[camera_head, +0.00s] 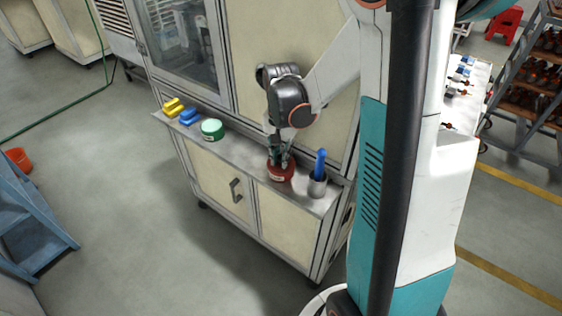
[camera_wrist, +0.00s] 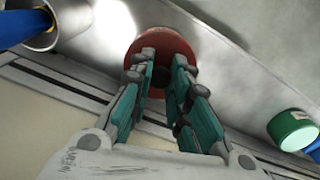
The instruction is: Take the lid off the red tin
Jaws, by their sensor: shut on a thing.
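The red tin (camera_head: 281,172) stands upright on the metal ledge of a cabinet, with a pale label on its side. In the wrist view its round red lid (camera_wrist: 168,42) shows from above, with a dark knob (camera_wrist: 163,78) at its middle. My gripper (camera_head: 281,157) is above the tin, pointing down. In the wrist view the two teal fingers of my gripper (camera_wrist: 163,72) reach over the lid, one on each side of the knob, and are shut on it. The lid appears to sit on the tin. The fingers hide part of the lid.
On the same metal ledge (camera_head: 240,148), a grey cup (camera_head: 317,186) with a blue-handled tool (camera_head: 320,163) stands close to the right of the tin. A green tin (camera_head: 212,130), a blue object (camera_head: 190,117) and a yellow object (camera_head: 172,106) are to the left. The cabinet wall rises behind.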

